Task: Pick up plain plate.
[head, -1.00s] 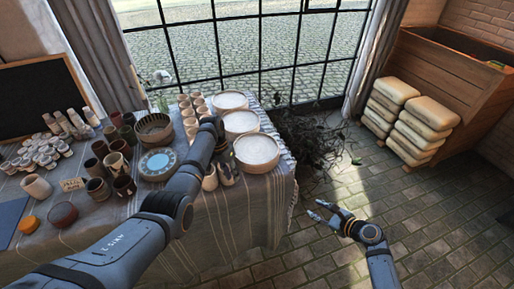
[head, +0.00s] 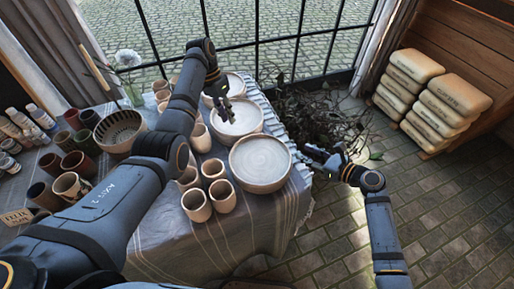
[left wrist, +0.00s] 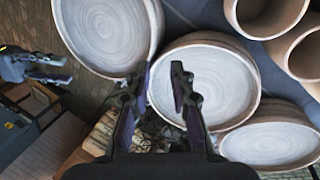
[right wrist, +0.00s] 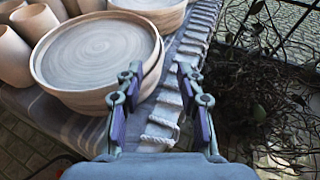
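Three plain, pale plates with tan rims stand along the right side of the table: a front plate (head: 260,163), a middle plate (head: 246,121) and a back plate (head: 236,82). My left gripper (head: 223,109) is open and empty above the middle plate. The left wrist view shows its fingers (left wrist: 160,80) apart over that plate's edge (left wrist: 222,88); contact cannot be told. My right gripper (head: 313,158) is open and empty just right of the front plate. In the right wrist view its fingers (right wrist: 162,72) are apart beside the front plate's rim (right wrist: 97,58).
Several plain cups (head: 196,204) stand left of the plates. A dark slotted bowl (head: 119,131) is further left. A dry plant (head: 318,118) stands beyond the table's right edge, near my right gripper. Stacked sacks (head: 445,108) are on the floor.

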